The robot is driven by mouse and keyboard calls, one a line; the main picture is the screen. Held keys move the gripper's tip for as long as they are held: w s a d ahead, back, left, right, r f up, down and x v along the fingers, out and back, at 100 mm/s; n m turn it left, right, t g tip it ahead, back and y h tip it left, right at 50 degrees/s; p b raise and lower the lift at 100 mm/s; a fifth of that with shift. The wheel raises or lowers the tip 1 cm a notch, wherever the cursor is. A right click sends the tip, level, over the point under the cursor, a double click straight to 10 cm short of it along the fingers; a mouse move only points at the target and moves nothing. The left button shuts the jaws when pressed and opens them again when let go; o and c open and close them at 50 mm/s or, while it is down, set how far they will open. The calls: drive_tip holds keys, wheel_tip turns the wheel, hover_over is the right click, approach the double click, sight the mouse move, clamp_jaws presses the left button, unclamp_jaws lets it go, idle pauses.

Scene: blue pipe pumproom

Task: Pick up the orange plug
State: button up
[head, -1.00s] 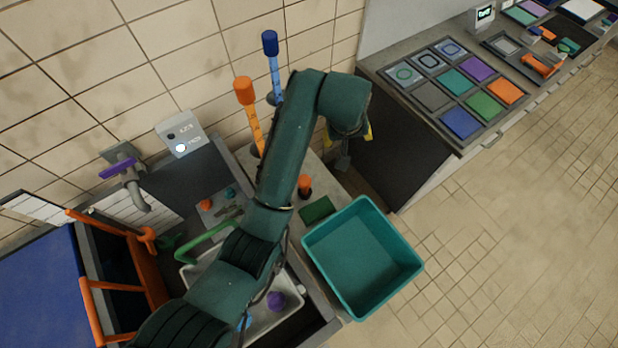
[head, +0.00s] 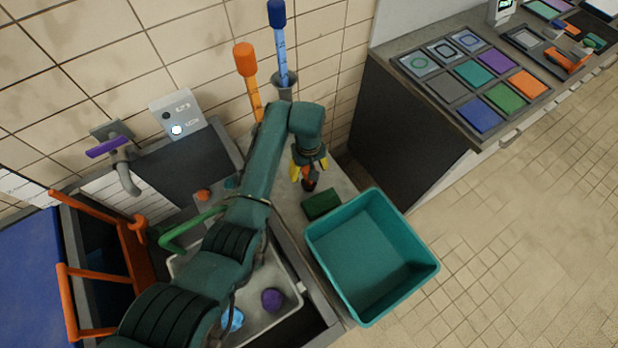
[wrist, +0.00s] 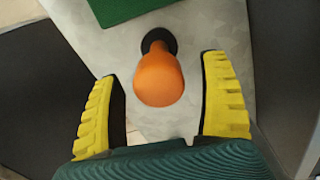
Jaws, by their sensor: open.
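The orange plug (wrist: 160,78) stands on the grey counter in the wrist view, its rounded orange handle above a dark round base. It lies ahead of and between the two yellow fingers of my gripper (wrist: 163,108), which are spread wide and do not touch it. In the head view my gripper (head: 309,172) points down over the counter, with its fingers around or just above the plug (head: 308,184), which is mostly hidden there.
A green block (head: 321,204) lies close by, beside the teal bin (head: 432,262). Tall orange (head: 246,62) and blue (head: 277,15) tools stand behind my arm near the wall. A sink tray holds a purple ball (head: 272,300).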

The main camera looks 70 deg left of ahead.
sight(308, 185)
wheel_tip(308, 185, down, 3)
clamp_jaws()
idle(0.4)
drive_tip(key=shift+r, duration=0.1)
